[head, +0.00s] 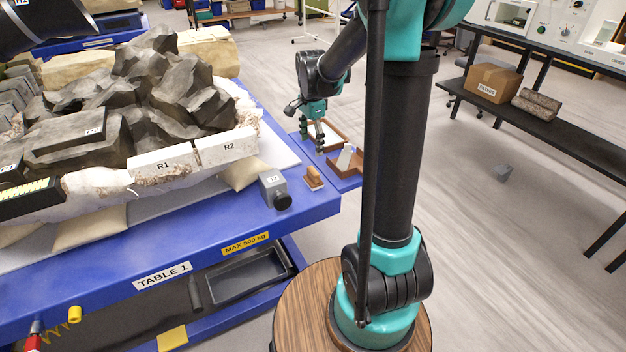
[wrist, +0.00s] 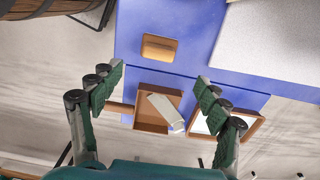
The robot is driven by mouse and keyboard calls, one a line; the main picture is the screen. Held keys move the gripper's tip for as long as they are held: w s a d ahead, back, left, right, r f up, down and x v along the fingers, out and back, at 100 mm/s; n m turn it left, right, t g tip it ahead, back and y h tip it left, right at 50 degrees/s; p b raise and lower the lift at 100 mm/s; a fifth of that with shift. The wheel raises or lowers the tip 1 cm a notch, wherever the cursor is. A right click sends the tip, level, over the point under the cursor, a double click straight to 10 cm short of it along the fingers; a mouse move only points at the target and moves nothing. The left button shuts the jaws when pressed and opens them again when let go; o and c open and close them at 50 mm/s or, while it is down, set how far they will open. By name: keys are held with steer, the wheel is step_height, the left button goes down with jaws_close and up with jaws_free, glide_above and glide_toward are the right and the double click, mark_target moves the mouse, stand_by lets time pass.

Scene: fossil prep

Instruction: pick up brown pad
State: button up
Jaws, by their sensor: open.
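The brown pad (wrist: 159,48) is a small, rounded orange-brown block lying flat on the blue table top in the wrist view. In the head view a small brown piece that looks like it (head: 314,178) sits near the table's right corner. My gripper (head: 318,137) hangs above the blue side shelf, beyond the pad. In the wrist view my gripper (wrist: 160,92) has its fingers wide apart with nothing between them. The pad appears above the line of the fingertips, between them sideways and not touched.
A brown tray (wrist: 146,123) with a pale block (wrist: 166,111) lies below the pad in the wrist view, beside a white-bottomed wooden tray (wrist: 255,126). A grey box-like device (head: 272,187) stands left of the pad in the head view. The large rock block (head: 165,95) fills the table's left.

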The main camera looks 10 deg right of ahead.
mark_target(313, 170)
step_height(313, 170, down, 7)
steer(key=shift+f, duration=0.1)
steer(key=shift+d+f, duration=0.15)
steer(key=shift+f, duration=1.15)
steer(key=shift+d+f, duration=0.15)
steer(key=shift+f, duration=1.15)
steer(key=c, duration=1.3)
steer(key=shift+r, duration=0.15)
step_height(313, 170, up, 20)
steer(key=shift+f, duration=0.1)
